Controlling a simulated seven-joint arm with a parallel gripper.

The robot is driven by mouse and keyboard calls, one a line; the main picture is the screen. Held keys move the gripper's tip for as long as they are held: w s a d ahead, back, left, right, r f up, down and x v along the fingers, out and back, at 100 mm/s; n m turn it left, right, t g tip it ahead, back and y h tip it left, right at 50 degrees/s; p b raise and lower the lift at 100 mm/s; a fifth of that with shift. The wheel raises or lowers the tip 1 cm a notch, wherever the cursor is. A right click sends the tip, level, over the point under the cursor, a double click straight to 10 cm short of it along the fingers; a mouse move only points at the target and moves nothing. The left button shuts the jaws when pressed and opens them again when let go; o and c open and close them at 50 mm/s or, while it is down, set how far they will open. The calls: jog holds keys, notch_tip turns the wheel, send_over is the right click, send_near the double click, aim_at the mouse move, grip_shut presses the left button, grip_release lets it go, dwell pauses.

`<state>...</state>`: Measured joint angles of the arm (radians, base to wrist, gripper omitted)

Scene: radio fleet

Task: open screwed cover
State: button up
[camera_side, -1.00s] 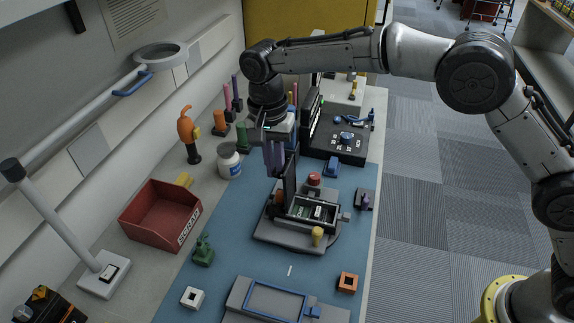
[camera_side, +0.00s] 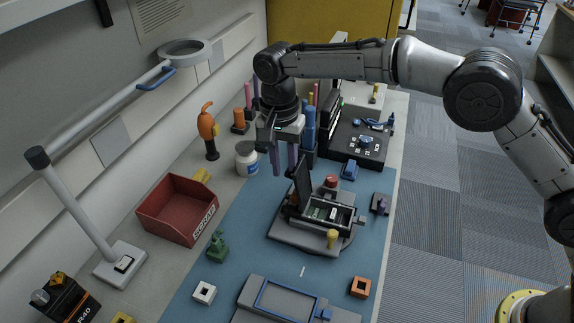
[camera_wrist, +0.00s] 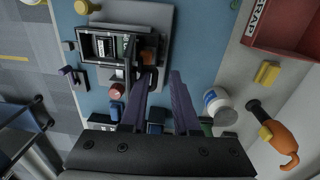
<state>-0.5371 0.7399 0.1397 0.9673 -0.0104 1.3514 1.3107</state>
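The radio housing (camera_side: 343,217) sits on a grey turntable fixture (camera_side: 300,236) on the blue mat. Its box is uncovered and shows a green board and small parts inside. The dark cover (camera_side: 303,184) stands up along the housing's left side, its top leaning left. In the wrist view the open housing (camera_wrist: 84,47) is at upper left. My gripper (camera_side: 284,173) is above and left of the cover, pointing down. In the wrist view the gripper (camera_wrist: 163,74) has its two purple fingers apart with nothing clearly held between them. Whether a finger touches the cover is unclear.
A black console (camera_side: 358,147) is behind. A blue-framed grey fixture (camera_side: 285,303) lies in front. A yellow knob (camera_side: 332,238) stands at the housing's front.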

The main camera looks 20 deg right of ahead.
jog(key=shift+o, duration=1)
jog(key=shift+d, duration=0.2)
notch_tip(320, 180, up, 14)
jog(key=shift+w+a+f, duration=0.15)
jog(key=shift+w+a, duration=0.2)
jog(key=shift+a, duration=0.05)
